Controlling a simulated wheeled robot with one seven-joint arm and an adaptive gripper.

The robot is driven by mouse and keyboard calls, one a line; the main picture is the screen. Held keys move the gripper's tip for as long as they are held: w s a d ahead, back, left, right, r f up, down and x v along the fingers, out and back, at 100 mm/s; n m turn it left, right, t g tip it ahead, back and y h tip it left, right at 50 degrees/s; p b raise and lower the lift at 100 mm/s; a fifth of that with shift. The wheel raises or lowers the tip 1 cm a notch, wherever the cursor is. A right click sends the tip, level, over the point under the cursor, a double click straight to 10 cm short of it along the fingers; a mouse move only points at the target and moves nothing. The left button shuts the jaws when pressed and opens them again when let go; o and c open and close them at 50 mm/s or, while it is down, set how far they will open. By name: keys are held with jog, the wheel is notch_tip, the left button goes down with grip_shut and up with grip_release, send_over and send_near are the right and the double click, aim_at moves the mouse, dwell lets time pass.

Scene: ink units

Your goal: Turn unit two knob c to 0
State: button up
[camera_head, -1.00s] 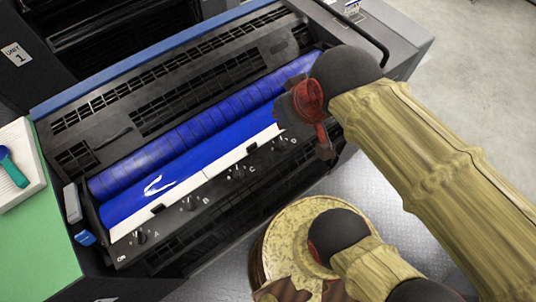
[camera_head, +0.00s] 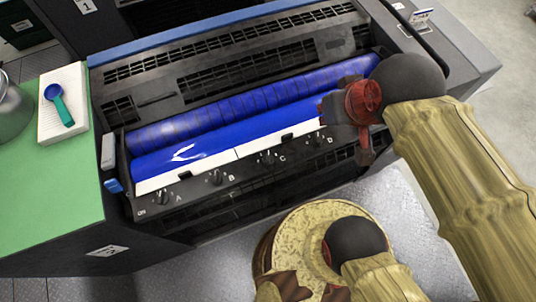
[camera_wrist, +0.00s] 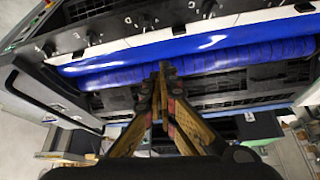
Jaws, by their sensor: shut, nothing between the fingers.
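Knob C (camera_head: 268,158) is a small dark knob on the black front strip of the ink unit, between knob B (camera_head: 215,178) and knob D (camera_head: 316,140). Its pointer setting is too small to read. Knob A (camera_head: 163,198) is at the left end. In the head view my wrist is right of knob D and hides part of the unit.
A blue ink roller (camera_head: 230,116) runs along the unit above the knobs. A green top (camera_head: 50,200) at left bears a white tray (camera_head: 75,85) with a teal scoop (camera_head: 58,105). Floor is open at right.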

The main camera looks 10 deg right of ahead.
jog(key=shift+o, duration=0.5)
jog(key=shift+a+r, duration=0.1)
jog(key=shift+r, duration=0.05)
jog(key=shift+o, duration=0.7)
jog(key=shift+a+p, duration=0.2)
jog(key=shift+p, duration=0.3)
jog(key=o, duration=0.4)
jog(key=w+a+f+g+p, duration=0.2)
jog(key=f+g, duration=0.1)
jog(key=w+a+f+n+g+p, duration=0.1)
jog(key=f, duration=0.1)
jog(key=shift+a+f+p, duration=0.25)
jog(key=shift+a+p, duration=0.05)
jog(key=shift+p, duration=0.1)
jog(key=m+g+y+p, duration=0.1)
jog(key=m+g+p, duration=0.25)
jog(key=g, duration=0.25)
send_near(269, 156)
jog(key=shift+f, duration=0.6)
jog(key=shift+b+x, duration=0.9)
jog(key=shift+x, duration=2.75)
jog(key=shift+s+a, duration=0.15)
jog(key=shift+c, duration=0.2)
grip_shut()
